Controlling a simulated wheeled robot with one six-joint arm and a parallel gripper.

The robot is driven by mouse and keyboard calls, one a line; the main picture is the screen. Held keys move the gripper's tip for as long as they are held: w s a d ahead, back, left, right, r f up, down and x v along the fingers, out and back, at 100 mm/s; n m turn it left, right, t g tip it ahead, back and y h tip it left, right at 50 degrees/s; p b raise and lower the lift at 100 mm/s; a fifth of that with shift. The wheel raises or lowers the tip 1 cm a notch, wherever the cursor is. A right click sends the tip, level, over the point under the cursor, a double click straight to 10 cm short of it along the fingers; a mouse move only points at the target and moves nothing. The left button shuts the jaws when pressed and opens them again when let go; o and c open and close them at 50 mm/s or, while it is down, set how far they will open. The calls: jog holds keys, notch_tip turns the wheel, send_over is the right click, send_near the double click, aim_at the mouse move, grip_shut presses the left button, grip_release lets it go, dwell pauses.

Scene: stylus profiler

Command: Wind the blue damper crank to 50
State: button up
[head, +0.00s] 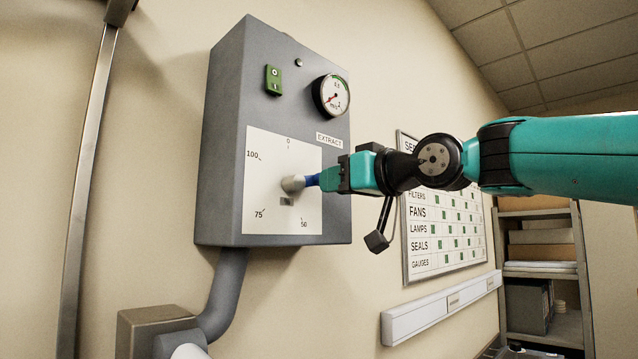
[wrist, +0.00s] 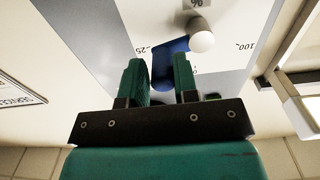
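The blue damper crank (head: 312,181) is on a white dial plate (head: 263,204) on a grey box. Its pale round hub (head: 292,184) stands out from the plate, and the blue arm runs to the right in the head view. My gripper (head: 332,179) comes from the right and covers part of the crank and the 25 side of the dial. In the wrist view the blue crank (wrist: 164,74) fills the space between the fingers of my gripper (wrist: 160,75), which look shut on its outer part. The pale hub (wrist: 201,37) lies beyond. The 50 mark (head: 304,224) is below right of the hub.
The grey box (head: 224,150) carries a green switch (head: 273,80) and a round gauge (head: 331,95). A pipe (head: 226,290) leaves its underside. A wall chart (head: 440,225), a white trunking (head: 440,308) and shelves (head: 540,265) are to the right.

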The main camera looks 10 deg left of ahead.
jog(key=shift+f+b, duration=0.5)
jog(key=shift+b, duration=0.05)
jog(key=shift+s, duration=0.1)
jog(key=shift+a+f+b, duration=0.15)
jog(key=shift+f+b, duration=0.3)
jog(key=shift+b, duration=0.1)
jog(key=shift+s, duration=0.1)
jog(key=shift+s+a+f+b, duration=0.15)
jog(key=shift+s+f+b, duration=0.05)
jog(key=shift+f+b, duration=0.3)
